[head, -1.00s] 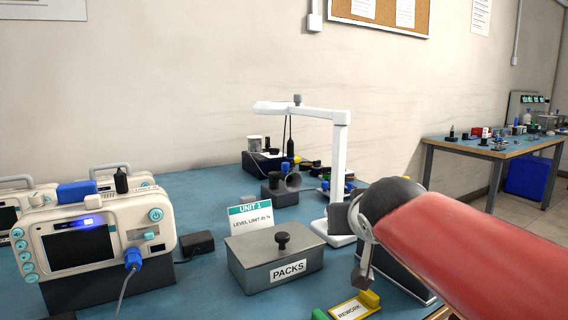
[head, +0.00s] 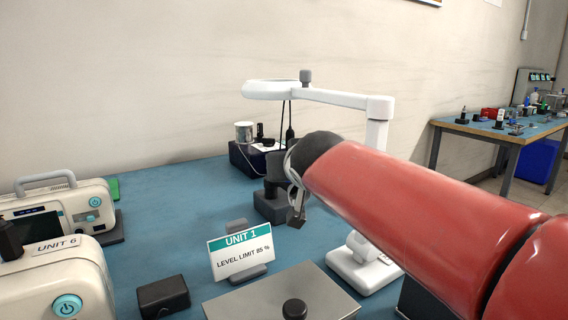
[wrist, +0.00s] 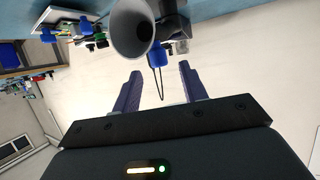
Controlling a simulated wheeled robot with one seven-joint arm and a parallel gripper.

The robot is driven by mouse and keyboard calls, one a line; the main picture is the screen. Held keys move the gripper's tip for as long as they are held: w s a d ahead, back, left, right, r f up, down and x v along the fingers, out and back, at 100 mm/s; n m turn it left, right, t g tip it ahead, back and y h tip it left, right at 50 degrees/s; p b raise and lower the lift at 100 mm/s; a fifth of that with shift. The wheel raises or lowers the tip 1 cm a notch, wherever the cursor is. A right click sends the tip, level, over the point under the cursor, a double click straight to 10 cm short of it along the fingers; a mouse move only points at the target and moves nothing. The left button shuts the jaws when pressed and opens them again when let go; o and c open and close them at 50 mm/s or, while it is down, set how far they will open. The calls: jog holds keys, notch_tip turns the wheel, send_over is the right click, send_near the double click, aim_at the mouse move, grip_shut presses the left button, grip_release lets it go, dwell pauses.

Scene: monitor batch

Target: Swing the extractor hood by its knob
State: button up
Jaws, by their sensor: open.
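A white post (head: 376,135) on a white foot (head: 362,268) carries a long level arm with a round white head (head: 268,90). A grey knob (head: 306,76) stands up on this arm near the head. A grey cone-shaped funnel (wrist: 134,28) shows large in the wrist view; I cannot tell whether it or the white head is the extractor hood.
A Unit 1 sign (head: 240,252), a grey lidded box (head: 250,300) and a small black block (head: 163,297) stand in front. White instruments (head: 60,215) fill the left. A dark holder with a can (head: 244,131) stands behind. The blue bench (head: 165,220) is clear at centre left.

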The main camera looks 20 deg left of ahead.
jog(key=p+x, duration=0.1)
jog(key=x, duration=0.5)
jog(key=shift+w+a+f, duration=0.1)
jog(key=shift+w+f, duration=0.05)
jog(key=shift+f, duration=0.05)
grip_shut()
